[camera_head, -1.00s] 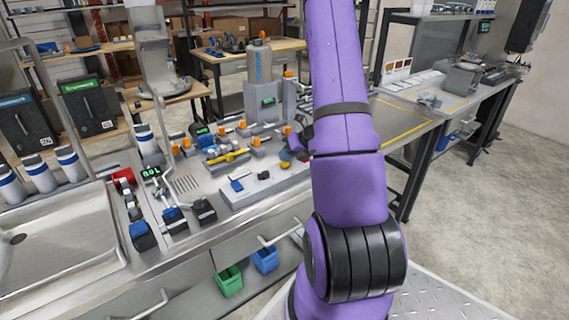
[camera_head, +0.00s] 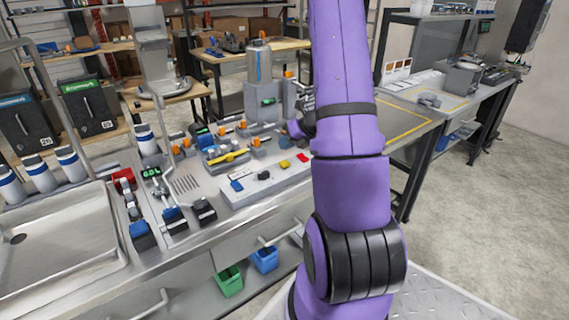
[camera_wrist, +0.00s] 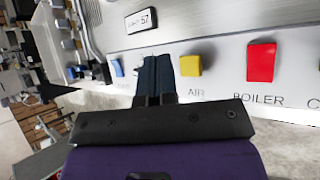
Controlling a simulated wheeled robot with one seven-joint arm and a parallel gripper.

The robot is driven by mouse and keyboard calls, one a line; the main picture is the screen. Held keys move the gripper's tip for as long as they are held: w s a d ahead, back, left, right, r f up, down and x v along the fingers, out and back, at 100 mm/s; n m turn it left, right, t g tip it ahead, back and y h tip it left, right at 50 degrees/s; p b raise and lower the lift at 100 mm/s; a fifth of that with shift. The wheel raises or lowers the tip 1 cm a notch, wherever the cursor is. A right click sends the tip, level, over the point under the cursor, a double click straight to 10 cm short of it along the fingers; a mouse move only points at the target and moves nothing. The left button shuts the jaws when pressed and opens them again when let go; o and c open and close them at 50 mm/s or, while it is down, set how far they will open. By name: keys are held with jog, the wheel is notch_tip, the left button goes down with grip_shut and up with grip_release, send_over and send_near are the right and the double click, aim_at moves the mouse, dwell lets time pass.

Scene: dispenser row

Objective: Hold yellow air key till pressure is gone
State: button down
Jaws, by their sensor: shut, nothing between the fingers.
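The yellow key (camera_wrist: 190,65) sits on a pale panel above the label AIR in the wrist view. It also shows in the head view (camera_head: 284,163), with nothing on top of it. My gripper (camera_wrist: 155,62) is shut and empty. In the wrist view its dark fingertips appear just left of the yellow key, with a small gap between them; their height off the panel is hard to judge. In the head view my purple arm hides most of the gripper.
A red key (camera_wrist: 261,62) labelled BOILER is right of the yellow one. A plate reading 57 or S7 (camera_wrist: 141,19) is above. A small green display (camera_head: 150,172) stands near the sink (camera_head: 60,240).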

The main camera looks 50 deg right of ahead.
jog(key=shift+r, duration=0.95)
jog(key=shift+a, duration=0.1)
jog(key=s+a+r+n+g+y, duration=0.1)
jog(key=a+r+n+g, duration=0.1)
jog(key=a+r+n, duration=0.75)
jog(key=s+a+r+n+g+y, duration=0.1)
jog(key=s+a+r+n+g, duration=0.1)
jog(key=a+r+n, duration=0.7)
jog(key=s+a+r+n+h, duration=0.2)
jog(key=s+a+n, duration=0.4)
jog(key=n, duration=0.5)
jog(key=s+a+r+n+h, duration=0.3)
jog(key=s+a+r+n, duration=0.2)
jog(key=s+n, duration=0.4)
jog(key=shift+s+a+n+t, duration=0.35)
jog(key=shift+a+n, duration=0.55)
jog(key=shift+n, duration=0.15)
jog(key=shift+r, duration=0.15)
